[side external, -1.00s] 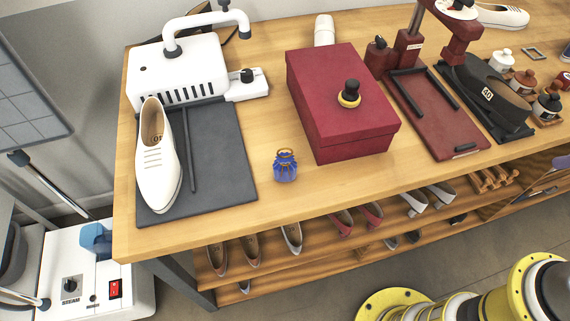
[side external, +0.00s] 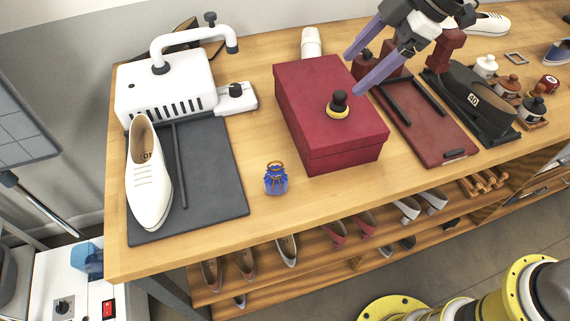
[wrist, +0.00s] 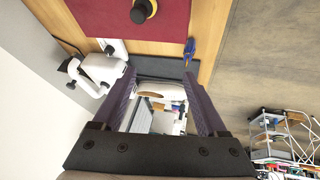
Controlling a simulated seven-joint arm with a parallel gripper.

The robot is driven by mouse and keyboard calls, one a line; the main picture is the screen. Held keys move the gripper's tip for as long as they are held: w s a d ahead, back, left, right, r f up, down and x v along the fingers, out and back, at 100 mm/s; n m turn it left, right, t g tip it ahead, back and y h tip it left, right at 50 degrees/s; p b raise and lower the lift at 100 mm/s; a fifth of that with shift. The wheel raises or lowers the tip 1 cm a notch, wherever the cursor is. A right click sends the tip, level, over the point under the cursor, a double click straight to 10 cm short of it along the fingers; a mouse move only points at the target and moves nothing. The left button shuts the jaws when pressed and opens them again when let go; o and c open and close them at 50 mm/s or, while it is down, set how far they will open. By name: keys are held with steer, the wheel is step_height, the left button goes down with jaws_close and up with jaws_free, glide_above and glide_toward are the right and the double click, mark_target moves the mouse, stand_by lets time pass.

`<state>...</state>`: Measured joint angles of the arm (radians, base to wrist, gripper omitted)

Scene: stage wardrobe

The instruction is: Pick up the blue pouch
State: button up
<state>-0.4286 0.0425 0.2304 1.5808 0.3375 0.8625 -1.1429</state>
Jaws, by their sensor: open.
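The small blue pouch (side external: 276,180), with a gold-brown tie at its neck, stands on the wooden table in front of the red box, to its left. In the wrist view the blue pouch (wrist: 189,50) shows small near the table edge, beyond the tip of the right-hand finger. My gripper (side external: 359,74) is open and empty, with purple fingers, high above the right part of the red box. It also shows in the wrist view (wrist: 158,75), its fingers spread wide. It is well apart from the pouch.
The red box (side external: 340,145) with a black-and-yellow knob on its lid stands right of the pouch. A dark mat (side external: 215,190) with a white shoe (side external: 147,175) and a white press (side external: 165,90) are to the left. Bare wood surrounds the pouch.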

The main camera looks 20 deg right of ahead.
mark_target(281, 169)
steer(key=a+f, duration=0.4)
steer(key=f, duration=0.1)
steer(key=a+f+n+g, duration=0.1)
steer(key=a+f, duration=0.3)
steer(key=f, duration=0.2)
steer(key=s+a+f+g, duration=0.1)
steer(key=a+f, duration=0.3)
steer(key=f, duration=0.1)
steer(key=shift+a+f+n+h, duration=0.25)
steer(key=shift+f+n+h, duration=0.05)
steer(key=shift+f, duration=0.1)
steer(key=shift+s+x, duration=0.2)
steer(key=shift+x, duration=1.15)
steer(key=shift+s+x, duration=0.25)
steer(key=shift+x, duration=1.15)
jaws_close()
